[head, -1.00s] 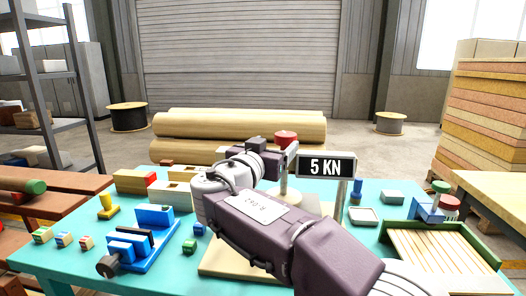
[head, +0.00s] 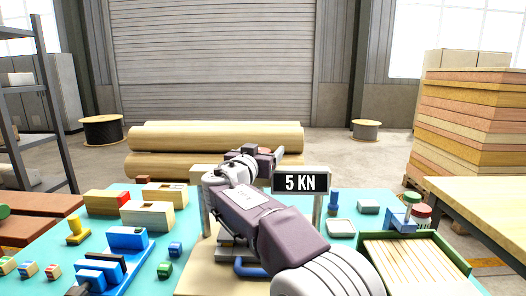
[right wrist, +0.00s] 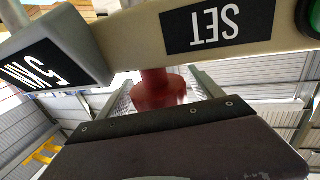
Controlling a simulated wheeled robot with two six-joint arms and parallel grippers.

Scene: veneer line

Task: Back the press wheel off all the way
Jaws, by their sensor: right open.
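The press has a pale base (head: 196,283) on the teal bench and a sign reading 5 KN (head: 300,183). The red press wheel (right wrist: 160,88) shows in the right wrist view, beside the press's crossbeam marked SET (right wrist: 258,28). The open fingers of my right gripper stand on either side of the wheel; I cannot tell whether they touch it. In the head view my right gripper (head: 268,157) is at the top of the press, and my arm hides the wheel and much of the press. My left gripper is not in view.
A blue fixture (head: 118,262), wooden blocks (head: 146,214) and small coloured pieces (head: 165,269) lie left of the press. A green-rimmed tray of slats (head: 458,250) and a small white dish (head: 340,227) are to the right. Veneer rolls (head: 215,136) lie behind.

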